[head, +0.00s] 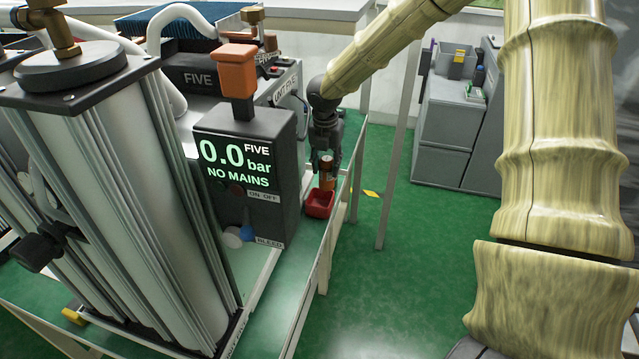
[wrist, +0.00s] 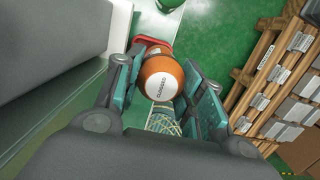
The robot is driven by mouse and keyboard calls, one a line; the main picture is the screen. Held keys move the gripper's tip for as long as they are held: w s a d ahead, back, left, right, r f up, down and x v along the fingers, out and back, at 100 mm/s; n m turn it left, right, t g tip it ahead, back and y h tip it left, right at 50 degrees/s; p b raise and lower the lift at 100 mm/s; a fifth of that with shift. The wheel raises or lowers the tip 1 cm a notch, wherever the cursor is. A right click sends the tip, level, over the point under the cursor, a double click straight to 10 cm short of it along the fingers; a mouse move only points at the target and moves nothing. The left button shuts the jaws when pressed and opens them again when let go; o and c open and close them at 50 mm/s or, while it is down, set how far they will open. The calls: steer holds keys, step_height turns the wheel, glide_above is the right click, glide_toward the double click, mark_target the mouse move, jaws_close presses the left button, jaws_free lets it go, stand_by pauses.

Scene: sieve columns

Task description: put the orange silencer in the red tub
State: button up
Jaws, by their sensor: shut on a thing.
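The orange silencer (head: 327,172) is held upright in my gripper (head: 326,160), which points down beside the FIVE unit. The silencer also shows in the wrist view (wrist: 160,76), an orange rounded body with a white label, between my two fingers (wrist: 165,90). The red tub (head: 319,206) stands on the narrow bench strip at the right of the FIVE unit. The silencer's lower end overlaps the tub's rim in the head view; I cannot tell whether it is inside. In the wrist view only part of the red rim (wrist: 147,41) shows behind the silencer.
The dark FIVE unit (head: 246,165) with its lit display stands close left of my gripper, an orange block (head: 237,71) on its top. Tall silver columns (head: 125,190) fill the left. The bench edge drops to green floor (head: 385,270) at right.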

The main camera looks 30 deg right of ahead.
mark_target(320, 183)
steer(key=shift+a, duration=1)
step_height(320, 183, down, 2)
steer(key=shift+d+f, duration=0.15)
steer(key=shift+f, duration=0.05)
steer(key=shift+d+f+p, duration=0.15)
steer(key=shift+f+p, duration=0.15)
steer(key=shift+f, duration=0.85)
steer(key=shift+a+f+p, duration=0.15)
steer(key=shift+f+p, duration=0.1)
steer(key=shift+f, duration=0.35)
steer(key=shift+a+f+p, duration=0.15)
steer(key=shift+f+p, duration=0.05)
steer(key=shift+f, duration=0.35)
steer(key=shift+f, duration=0.2)
steer(key=o, duration=0.8)
